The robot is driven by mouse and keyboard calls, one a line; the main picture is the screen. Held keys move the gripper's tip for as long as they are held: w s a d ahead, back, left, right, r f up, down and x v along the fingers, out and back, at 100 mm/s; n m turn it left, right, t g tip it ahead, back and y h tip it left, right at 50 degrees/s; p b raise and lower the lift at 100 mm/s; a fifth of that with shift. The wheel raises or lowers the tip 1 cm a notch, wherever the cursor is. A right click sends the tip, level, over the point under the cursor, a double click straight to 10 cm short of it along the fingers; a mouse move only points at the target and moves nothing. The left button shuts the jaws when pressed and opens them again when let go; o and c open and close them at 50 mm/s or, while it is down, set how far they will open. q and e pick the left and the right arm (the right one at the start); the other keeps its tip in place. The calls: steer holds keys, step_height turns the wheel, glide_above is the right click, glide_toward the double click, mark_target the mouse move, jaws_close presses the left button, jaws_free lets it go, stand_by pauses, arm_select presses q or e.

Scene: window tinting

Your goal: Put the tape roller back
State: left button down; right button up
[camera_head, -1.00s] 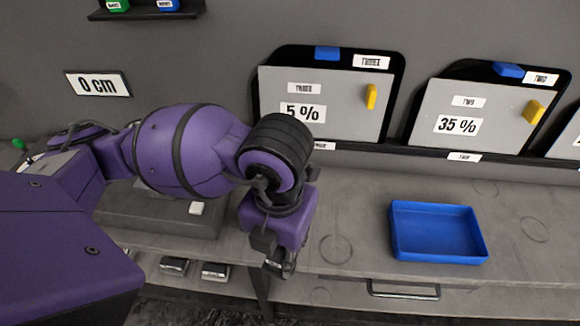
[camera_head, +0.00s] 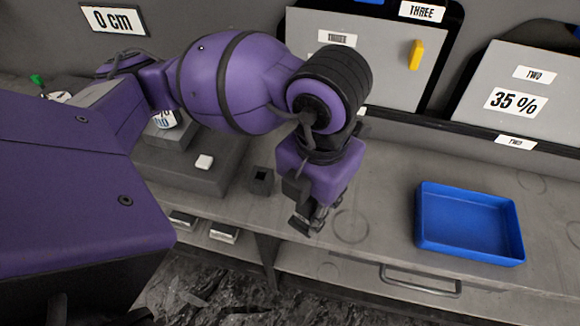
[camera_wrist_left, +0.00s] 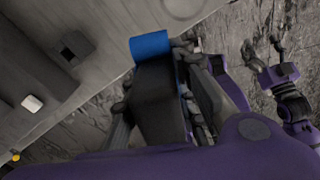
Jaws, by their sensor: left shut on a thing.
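The tape roller (camera_wrist_left: 150,46) shows in the left wrist view as a blue roll on a dark body. My left gripper (camera_wrist_left: 158,92) is shut on the dark body, with the blue roll sticking out past the fingers. In the head view my left gripper (camera_head: 312,217) is over the front part of the counter, and the roller is hidden there. A small dark square holder with an open top (camera_head: 260,180) stands on the counter left of the gripper; it also shows in the left wrist view (camera_wrist_left: 75,48). My right gripper (camera_wrist_left: 263,50) is open and empty.
A blue tray (camera_head: 468,250) lies on the counter (camera_head: 395,205) at the right. A grey raised block with a small white piece (camera_head: 204,162) is at the left. Grey panels (camera_head: 515,95) lean at the back. The counter between holder and tray is mostly clear.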

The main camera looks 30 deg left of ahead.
arm_select(q)
steer(key=w, duration=0.1)
steer(key=w+f, duration=0.1)
steer(key=w, duration=0.2)
steer(key=shift+w+a+f+p, duration=0.25)
steer(key=shift+w+f+p, duration=0.05)
steer(key=shift+f, duration=0.1)
steer(key=w+f, duration=0.1)
steer(key=f, duration=0.1)
steer(key=w+f, duration=0.2)
steer(key=shift+w+a+f, duration=0.1)
steer(key=shift+w+a, duration=0.05)
steer(key=shift+w+f, duration=0.55)
steer(key=shift+f, duration=0.1)
steer(key=shift+w+f, duration=0.15)
steer(key=shift+f, duration=1.5)
arm_select(e)
steer(key=shift+w+r, duration=0.1)
steer(key=shift+w, duration=0.3)
arm_select(q)
steer(key=shift+f+b, duration=0.15)
steer(key=shift+b, duration=0.2)
steer(key=c, duration=1.8)
jaws_free()
steer(key=o, duration=0.3)
steer(key=shift+o, duration=0.5)
arm_select(e)
steer(key=shift+w+a, duration=0.15)
steer(key=shift+w, duration=0.4)
